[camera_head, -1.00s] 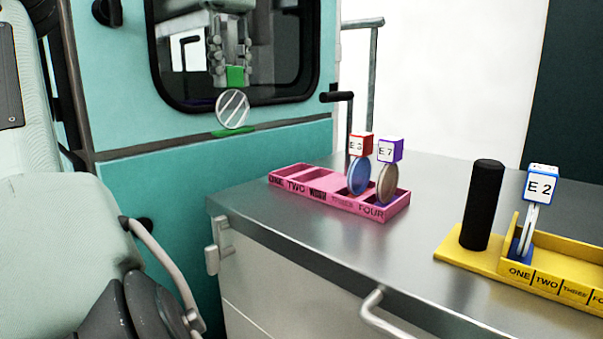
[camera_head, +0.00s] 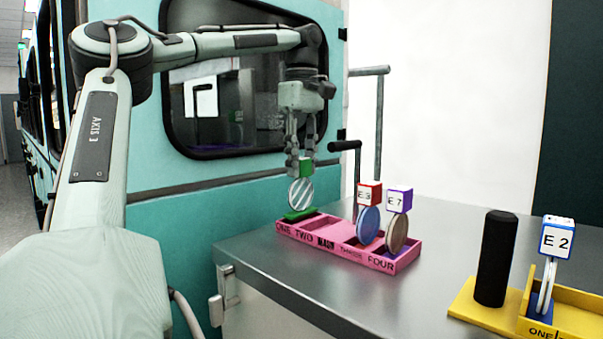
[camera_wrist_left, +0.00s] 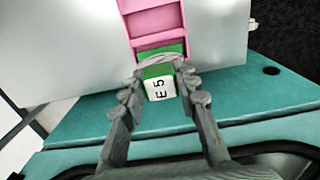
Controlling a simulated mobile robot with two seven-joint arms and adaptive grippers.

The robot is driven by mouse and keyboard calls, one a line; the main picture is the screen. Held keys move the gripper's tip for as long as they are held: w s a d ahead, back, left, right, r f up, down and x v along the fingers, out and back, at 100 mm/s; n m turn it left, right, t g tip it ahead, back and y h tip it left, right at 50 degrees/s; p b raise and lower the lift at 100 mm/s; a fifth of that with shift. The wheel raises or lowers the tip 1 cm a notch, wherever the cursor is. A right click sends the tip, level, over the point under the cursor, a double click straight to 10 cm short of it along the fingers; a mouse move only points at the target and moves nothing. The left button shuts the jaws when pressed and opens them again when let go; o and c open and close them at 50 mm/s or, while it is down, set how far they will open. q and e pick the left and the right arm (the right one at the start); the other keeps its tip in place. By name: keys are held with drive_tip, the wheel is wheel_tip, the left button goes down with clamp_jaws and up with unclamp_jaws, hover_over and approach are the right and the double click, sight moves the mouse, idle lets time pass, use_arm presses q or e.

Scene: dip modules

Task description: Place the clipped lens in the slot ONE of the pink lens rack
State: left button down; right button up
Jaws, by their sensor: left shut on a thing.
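My left gripper (camera_head: 303,150) is shut on the green clip (camera_head: 305,167) of a clear striped lens (camera_head: 301,193). The lens hangs upright below the clip, with a green foot (camera_head: 299,214) under it. The wrist view shows the clip's white E 5 face (camera_wrist_left: 160,90) between the fingers (camera_wrist_left: 160,103). The pink lens rack (camera_head: 345,256) lies on the metal counter, and the green foot is at its left end, at slot ONE. I cannot tell whether the foot is seated or just above. My right gripper is not in view.
A blue lens with a red E 3 clip (camera_head: 369,195) and a brownish lens with a purple E 7 clip (camera_head: 399,199) stand at the rack's right. A yellow rack (camera_head: 484,312) with a black post (camera_head: 497,258) and E 2 lens (camera_head: 557,238) is farther right.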

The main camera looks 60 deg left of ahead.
use_arm(q)
drive_tip(key=shift+f, duration=1.2)
drive_tip(key=c, duration=1.1)
unclamp_jaws()
drive_tip(key=shift+f, duration=0.1)
drive_tip(key=shift+c, duration=0.2)
wheel_tip(320, 180, up, 12)
drive_tip(key=shift+r, duration=0.1)
